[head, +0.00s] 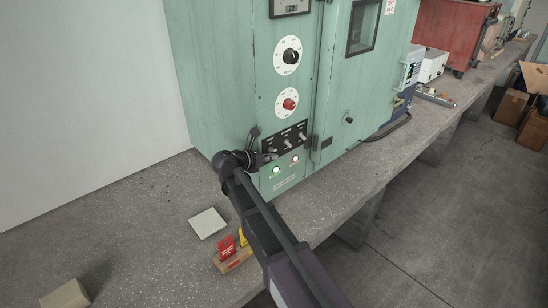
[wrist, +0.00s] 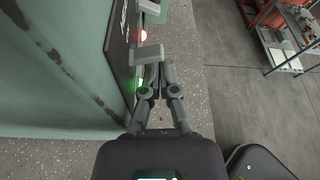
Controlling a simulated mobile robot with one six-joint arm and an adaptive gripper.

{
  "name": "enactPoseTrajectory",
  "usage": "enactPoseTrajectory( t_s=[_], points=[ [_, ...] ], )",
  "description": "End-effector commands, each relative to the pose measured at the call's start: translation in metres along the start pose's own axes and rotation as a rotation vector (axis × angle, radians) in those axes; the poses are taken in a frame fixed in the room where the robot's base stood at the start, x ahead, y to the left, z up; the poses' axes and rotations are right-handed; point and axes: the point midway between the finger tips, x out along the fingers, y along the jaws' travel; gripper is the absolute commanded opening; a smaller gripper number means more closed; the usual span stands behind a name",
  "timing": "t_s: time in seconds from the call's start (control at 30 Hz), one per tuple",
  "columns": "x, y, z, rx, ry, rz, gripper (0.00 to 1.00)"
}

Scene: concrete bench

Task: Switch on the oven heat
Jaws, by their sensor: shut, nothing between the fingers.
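The oven (head: 225,70) is a tall, worn green cabinet on the bench. Its front has a black dial (head: 291,57), a red dial (head: 290,104) and a dark switch panel (head: 285,138) with a row of grey toggle levers. Below the panel a green lamp (head: 277,170) glows, with a reddish lamp (head: 295,158) beside it. My gripper (head: 268,157) is shut and empty at the panel's lower left. In the wrist view my fingertips (wrist: 152,70) are together just by a grey lever (wrist: 147,56); I cannot tell whether they touch it. My gripper partly hides the panel's left end.
A pale square plate (head: 208,223) and a wooden block with red and yellow tags (head: 233,260) lie on the bench near my arm. A beige block (head: 65,296) is at the lower left. Instruments (head: 410,68) and a red cabinet (head: 453,35) stand beyond the oven.

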Motion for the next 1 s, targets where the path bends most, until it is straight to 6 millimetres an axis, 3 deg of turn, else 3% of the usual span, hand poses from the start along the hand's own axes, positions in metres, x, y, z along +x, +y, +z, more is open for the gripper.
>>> enactPoseTrajectory(
  t_s=[0.5,1.0],
  points=[
    [-0.007,-0.001,0.016,-0.001,-0.006,0.003,0.00],
    [-0.009,0.002,0.018,0.001,-0.007,0.007,0.00]
  ],
)
